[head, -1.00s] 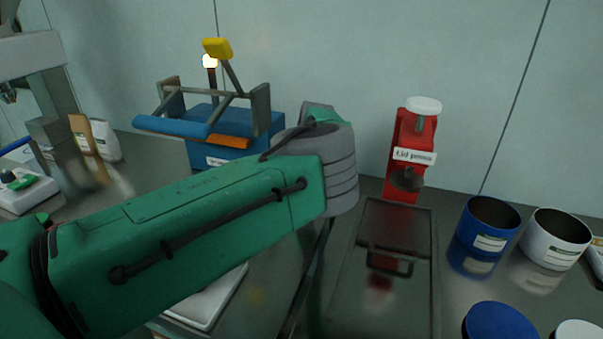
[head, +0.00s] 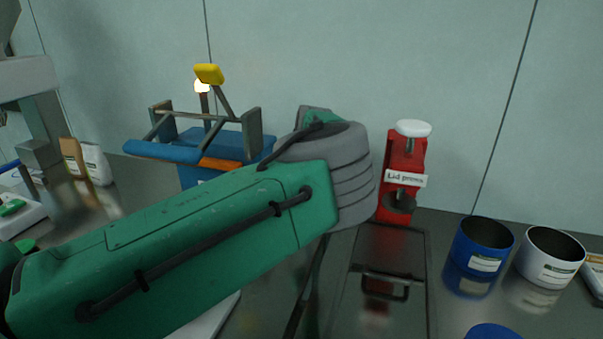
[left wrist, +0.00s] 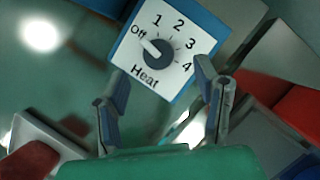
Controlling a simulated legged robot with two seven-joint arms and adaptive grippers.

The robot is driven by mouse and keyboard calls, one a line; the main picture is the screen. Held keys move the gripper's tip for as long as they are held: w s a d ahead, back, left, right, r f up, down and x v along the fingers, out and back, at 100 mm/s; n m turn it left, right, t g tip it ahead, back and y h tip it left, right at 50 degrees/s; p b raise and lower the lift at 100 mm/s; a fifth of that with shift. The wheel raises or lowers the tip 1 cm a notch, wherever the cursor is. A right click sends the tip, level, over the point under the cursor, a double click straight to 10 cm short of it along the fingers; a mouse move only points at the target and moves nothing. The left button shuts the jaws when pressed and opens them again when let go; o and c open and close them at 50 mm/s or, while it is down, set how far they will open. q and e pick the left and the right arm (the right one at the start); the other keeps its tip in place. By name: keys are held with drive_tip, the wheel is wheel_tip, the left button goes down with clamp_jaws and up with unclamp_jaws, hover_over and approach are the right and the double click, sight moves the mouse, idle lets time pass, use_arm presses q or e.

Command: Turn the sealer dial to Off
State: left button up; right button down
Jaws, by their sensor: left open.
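The sealer (head: 186,140) stands against the back wall in the head view, a blue box with a blue bar, a metal frame and a yellow-topped lever. Its dial (left wrist: 160,51) shows in the left wrist view on a white plate marked Off, 1, 2, 3, 4 and Heat. The pale pointer on the dark knob points up-left, toward Off. My left gripper (left wrist: 163,86) is open and empty, its two fingers apart just below the dial plate. In the head view my left forearm covers the sealer's lower front, and the gripper itself is hidden. My right gripper is not in view.
A red lid press (head: 405,160) stands right of the sealer, behind a dark panel with a handle (head: 386,284). A blue can (head: 482,252) and a white can (head: 550,262) stand at the right. A white pouch (head: 96,163) stands at the left.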

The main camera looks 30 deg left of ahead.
use_arm(q)
drive_tip(key=shift+v, duration=2.85)
drive_tip(key=shift+d+f, duration=0.1)
